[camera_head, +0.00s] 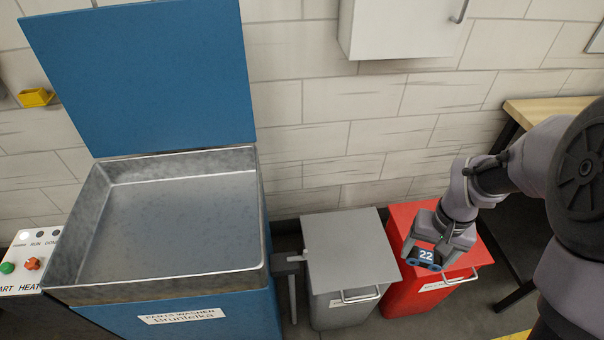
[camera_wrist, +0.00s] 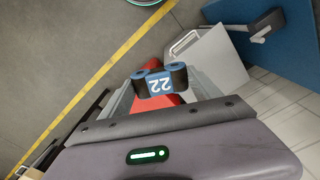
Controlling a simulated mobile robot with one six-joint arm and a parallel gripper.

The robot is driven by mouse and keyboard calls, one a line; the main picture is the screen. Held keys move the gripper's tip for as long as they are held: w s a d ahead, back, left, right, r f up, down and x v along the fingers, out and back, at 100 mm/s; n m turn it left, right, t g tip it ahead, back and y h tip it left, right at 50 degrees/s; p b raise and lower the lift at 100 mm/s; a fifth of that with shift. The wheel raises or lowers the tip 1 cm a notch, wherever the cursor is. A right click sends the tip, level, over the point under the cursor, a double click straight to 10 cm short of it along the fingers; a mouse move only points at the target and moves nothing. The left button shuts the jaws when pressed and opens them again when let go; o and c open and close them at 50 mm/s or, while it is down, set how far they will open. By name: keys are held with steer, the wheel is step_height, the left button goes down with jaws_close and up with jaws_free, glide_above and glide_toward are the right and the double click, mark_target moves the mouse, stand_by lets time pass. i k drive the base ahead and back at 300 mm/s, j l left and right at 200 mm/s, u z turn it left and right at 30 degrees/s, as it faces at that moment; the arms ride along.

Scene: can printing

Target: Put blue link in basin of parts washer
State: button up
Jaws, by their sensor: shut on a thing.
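The blue link (camera_head: 421,257), marked 22, is in my gripper (camera_head: 436,252) at the right of the head view. It also shows between the fingers of my gripper (camera_wrist: 155,95) in the wrist view, where the link (camera_wrist: 159,83) has a round end on each side. My gripper is shut on it and holds it above the red bin. The parts washer (camera_head: 205,315) is blue and stands at the left with its lid (camera_head: 150,75) raised. Its metal basin (camera_head: 180,220) is open and looks empty. The gripper is well to the right of the basin.
A grey lidded bin (camera_head: 350,250) stands between the washer and the red bin (camera_head: 410,220). A white wall cabinet (camera_head: 400,28) hangs above. The washer's control panel (camera_head: 25,262) is at the far left. A wooden-topped table (camera_head: 540,110) stands at the right.

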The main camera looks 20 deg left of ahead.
mark_target(183, 244)
steer(key=k+j, duration=0.15)
steer(key=j, duration=0.25)
steer(key=k+j, duration=0.1)
steer(key=j, duration=0.25)
steer(key=k+j+z, duration=0.1)
steer(key=j, duration=0.3)
steer(key=k+j, duration=0.2)
steer(key=j, duration=0.2)
steer(key=k+j, duration=0.15)
steer(key=j, duration=0.2)
steer(key=i+j, duration=0.4)
